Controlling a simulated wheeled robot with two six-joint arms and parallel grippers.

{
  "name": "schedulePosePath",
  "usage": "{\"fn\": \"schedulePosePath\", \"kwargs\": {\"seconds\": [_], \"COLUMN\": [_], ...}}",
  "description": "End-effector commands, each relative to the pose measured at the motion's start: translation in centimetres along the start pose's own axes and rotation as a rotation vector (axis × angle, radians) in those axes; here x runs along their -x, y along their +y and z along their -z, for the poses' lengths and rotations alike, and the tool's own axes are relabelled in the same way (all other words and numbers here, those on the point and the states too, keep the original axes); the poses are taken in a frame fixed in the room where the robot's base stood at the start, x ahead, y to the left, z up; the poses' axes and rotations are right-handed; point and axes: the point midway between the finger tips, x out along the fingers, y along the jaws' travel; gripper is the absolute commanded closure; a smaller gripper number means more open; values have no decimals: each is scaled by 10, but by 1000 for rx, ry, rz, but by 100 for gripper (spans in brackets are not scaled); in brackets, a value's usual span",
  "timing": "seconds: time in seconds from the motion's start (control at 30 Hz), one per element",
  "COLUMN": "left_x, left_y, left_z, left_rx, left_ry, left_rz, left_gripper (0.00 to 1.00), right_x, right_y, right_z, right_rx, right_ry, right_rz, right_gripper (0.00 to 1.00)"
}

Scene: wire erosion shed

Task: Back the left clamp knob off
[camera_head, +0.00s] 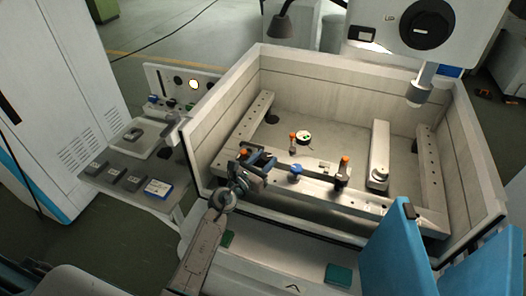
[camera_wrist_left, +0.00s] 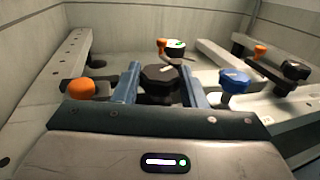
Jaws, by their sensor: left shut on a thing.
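The left clamp knob (camera_wrist_left: 160,75) is black and faceted. In the left wrist view it stands between the two blue fingers of my left gripper (camera_wrist_left: 159,80), which is shut on it. In the head view my left gripper (camera_head: 257,160) reaches over the front rail of the tank and mostly hides this knob. An orange-topped post (camera_wrist_left: 81,89) stands just left of the fingers. A blue knob (camera_head: 295,172) is on the rail to the right, also in the left wrist view (camera_wrist_left: 234,80). My right gripper is not in view.
Another black knob (camera_head: 341,181) with an orange-topped post is farther right on the rail (camera_head: 320,193). A round white-and-black piece (camera_head: 304,137) is behind. High tank walls (camera_head: 480,165) surround the work area. A machine head with a nozzle (camera_head: 420,88) hangs above right.

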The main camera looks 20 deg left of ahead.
Motion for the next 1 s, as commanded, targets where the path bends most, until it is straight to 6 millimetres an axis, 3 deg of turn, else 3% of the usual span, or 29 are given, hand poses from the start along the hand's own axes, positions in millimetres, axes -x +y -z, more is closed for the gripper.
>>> {"fn": "schedulePosePath", "kwargs": {"seconds": [0.03,0.3,0.97,1.0], "left_x": [0,0,-1,-1], "left_y": [-2,-3,-3,-3], "left_z": [-5,-1,0,0], "left_rx": [5,1,1,1], "left_ry": [2,1,-1,-1], "left_rz": [-29,-149,-205,-205], "left_gripper": [85,85,85,58], "right_x": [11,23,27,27], "right_y": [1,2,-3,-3], "right_z": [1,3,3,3], "right_rx": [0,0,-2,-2], "right_ry": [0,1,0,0], "right_rz": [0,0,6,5], "right_gripper": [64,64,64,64]}}
